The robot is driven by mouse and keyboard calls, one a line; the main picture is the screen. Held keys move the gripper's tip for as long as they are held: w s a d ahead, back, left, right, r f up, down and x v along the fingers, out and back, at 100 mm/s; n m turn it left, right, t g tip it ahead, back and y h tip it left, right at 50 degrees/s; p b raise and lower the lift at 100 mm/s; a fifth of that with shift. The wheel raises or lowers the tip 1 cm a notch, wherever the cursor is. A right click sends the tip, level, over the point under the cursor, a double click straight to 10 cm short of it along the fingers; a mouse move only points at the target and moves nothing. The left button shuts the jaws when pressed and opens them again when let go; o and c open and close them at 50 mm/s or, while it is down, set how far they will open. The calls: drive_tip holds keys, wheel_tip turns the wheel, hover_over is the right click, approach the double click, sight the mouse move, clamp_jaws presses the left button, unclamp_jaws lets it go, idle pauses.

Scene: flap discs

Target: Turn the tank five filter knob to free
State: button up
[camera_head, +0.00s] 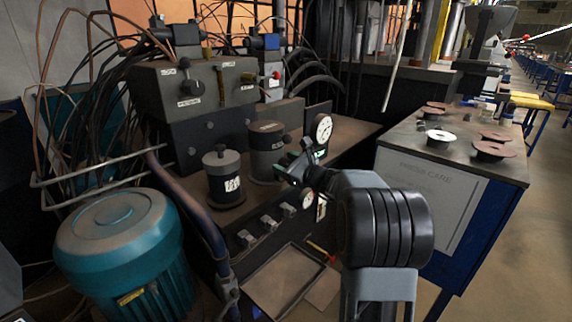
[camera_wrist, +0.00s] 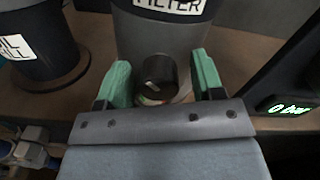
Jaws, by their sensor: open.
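The filter (camera_wrist: 185,48) is a grey canister with a dark top and a white label reading "FILTER". In the head view it (camera_head: 266,165) stands on the machine's bench. Its black filter knob (camera_wrist: 155,72) sits low on its front, above a small coloured dial with green and red marks, partly hidden by my gripper. My gripper (camera_wrist: 155,78) has green fingers, open, one on each side of the knob, with gaps on both sides. In the head view my gripper (camera_head: 300,162) is just in front of the filter, and the knob is hidden there.
A second labelled canister (camera_head: 222,182) stands left of the filter. A round gauge (camera_head: 322,128) is behind my gripper, and a "0 bar" display (camera_wrist: 289,109) is at right. A teal motor (camera_head: 125,250) stands at lower left. Discs lie on the bench (camera_head: 455,128) at right.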

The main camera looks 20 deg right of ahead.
drive_tip(key=p+v, duration=0.2)
drive_tip(key=v, duration=1.1)
drive_tip(key=shift+s+d, duration=0.2)
drive_tip(key=shift+s, duration=0.2)
drive_tip(key=w+a+m+p, duration=0.1)
drive_tip(key=w+a+p, duration=0.1)
drive_tip(key=w+p, duration=0.1)
drive_tip(key=w+a+m+p, duration=0.1)
drive_tip(key=w+p, duration=0.2)
drive_tip(key=w, duration=0.2)
drive_tip(key=w+a+m+p, duration=0.1)
drive_tip(key=w+a+p, duration=0.1)
drive_tip(key=w+p, duration=0.1)
drive_tip(key=shift+w+a+m, duration=0.3)
drive_tip(key=shift+w+a, duration=0.05)
drive_tip(key=shift+w, duration=0.4)
drive_tip(key=shift+r, duration=0.1)
drive_tip(key=shift+c, duration=0.3)
